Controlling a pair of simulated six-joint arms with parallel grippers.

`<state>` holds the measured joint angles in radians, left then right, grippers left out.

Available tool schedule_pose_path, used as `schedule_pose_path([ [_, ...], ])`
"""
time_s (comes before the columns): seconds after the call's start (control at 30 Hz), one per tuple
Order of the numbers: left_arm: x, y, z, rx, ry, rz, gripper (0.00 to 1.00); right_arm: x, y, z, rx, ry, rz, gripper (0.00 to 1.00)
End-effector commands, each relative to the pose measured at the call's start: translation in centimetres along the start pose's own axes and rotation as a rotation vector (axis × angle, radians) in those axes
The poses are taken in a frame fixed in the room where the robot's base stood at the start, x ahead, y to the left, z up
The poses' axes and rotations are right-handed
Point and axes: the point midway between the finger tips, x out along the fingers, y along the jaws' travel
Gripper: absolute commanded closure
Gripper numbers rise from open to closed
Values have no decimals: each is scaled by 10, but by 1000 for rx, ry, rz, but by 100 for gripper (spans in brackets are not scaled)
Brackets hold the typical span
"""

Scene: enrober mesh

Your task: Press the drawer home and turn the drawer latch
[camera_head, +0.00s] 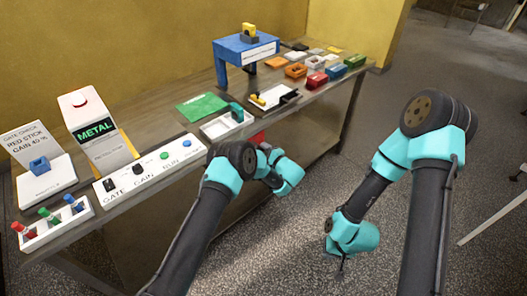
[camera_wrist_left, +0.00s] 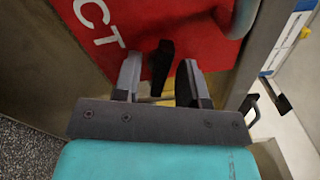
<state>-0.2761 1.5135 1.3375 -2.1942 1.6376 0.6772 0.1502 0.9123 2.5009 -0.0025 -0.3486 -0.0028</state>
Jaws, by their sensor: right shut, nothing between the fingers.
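A red panel (camera_wrist_left: 92,22) with the white letters "CT" fills the top of the left wrist view. A bit of red (camera_head: 258,138) shows at the bench's front edge in the head view. A dark upright piece, which looks like the latch (camera_wrist_left: 162,58), stands in front of the panel. My left gripper (camera_wrist_left: 158,82) is open, with one finger on either side of this piece; whether they touch it I cannot tell. In the head view my left arm hides the fingers. My right gripper (camera_head: 341,264) is shut and empty, hanging low over the floor. How far the drawer is in cannot be told.
The bench (camera_head: 165,152) holds a GATE/GAIN control panel (camera_head: 150,176), a METAL box (camera_head: 98,128), a white tray (camera_head: 217,128), a green mat (camera_head: 202,106) and a blue stand (camera_head: 245,48). A dark handle (camera_wrist_left: 252,108) shows in the wrist view.

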Motion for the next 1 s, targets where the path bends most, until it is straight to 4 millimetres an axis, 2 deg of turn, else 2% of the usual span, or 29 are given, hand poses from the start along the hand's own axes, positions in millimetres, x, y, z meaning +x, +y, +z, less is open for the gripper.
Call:
schedule_pose_path([
  [0.07,0,0,0,0,0,0,62,0,0,0,0,0,0,100],
  [0.47,0,0,0,0,0,0,98,0,0,0,0,0,0,100],
  [0.77,-1,0,0,25,0,0,98,0,0,0,0,0,0,100],
  [1.0,0,0,0,118,0,0,98,0,0,0,0,0,0,100],
])
